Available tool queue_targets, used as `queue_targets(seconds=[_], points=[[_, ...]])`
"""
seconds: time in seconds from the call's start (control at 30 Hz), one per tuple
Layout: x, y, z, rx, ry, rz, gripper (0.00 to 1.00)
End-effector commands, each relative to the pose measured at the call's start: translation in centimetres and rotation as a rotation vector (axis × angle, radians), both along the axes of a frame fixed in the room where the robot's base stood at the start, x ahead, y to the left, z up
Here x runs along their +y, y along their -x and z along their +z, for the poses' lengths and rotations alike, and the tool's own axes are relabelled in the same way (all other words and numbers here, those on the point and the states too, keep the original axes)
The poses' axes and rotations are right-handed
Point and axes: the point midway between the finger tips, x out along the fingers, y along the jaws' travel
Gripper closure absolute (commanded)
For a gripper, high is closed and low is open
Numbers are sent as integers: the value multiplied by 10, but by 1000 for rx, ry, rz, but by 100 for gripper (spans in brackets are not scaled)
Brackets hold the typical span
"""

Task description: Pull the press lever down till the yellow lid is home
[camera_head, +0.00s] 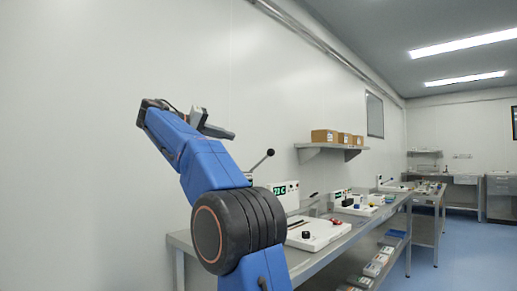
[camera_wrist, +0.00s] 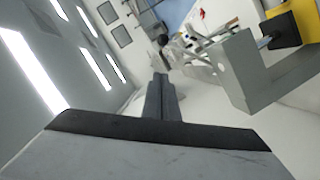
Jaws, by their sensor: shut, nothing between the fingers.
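The lever shows in the head view as a thin rod with a black ball knob (camera_head: 270,152), tilted up to the right. Its lower end is hidden behind my blue arm. My gripper (camera_head: 232,135) is raised above and left of the knob in that picture, apart from it. In the wrist view my gripper (camera_wrist: 160,78) has its fingers together and empty. A dark round knob (camera_wrist: 163,40) shows beyond the fingertips. A yellow piece (camera_wrist: 308,12), perhaps the lid, is at the upper right, partly behind a black block (camera_wrist: 281,30) and a grey bracket (camera_wrist: 240,65).
A steel bench (camera_head: 335,240) runs along the wall with white fixtures and a green display (camera_head: 285,190). A wall shelf (camera_head: 325,146) holds cardboard boxes (camera_head: 324,136). Small bins (camera_head: 375,267) stand on the lower shelf. The blue floor to the right is clear.

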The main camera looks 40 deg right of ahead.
Motion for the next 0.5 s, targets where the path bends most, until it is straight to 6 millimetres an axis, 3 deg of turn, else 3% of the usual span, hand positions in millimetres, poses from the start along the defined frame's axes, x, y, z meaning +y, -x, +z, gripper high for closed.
queue_targets(seconds=[0.33, 0.5], points=[[-1, 0, 0, -1, 0, 0, 100], [-14, 3, -2, 0, 0, -1, 100]])
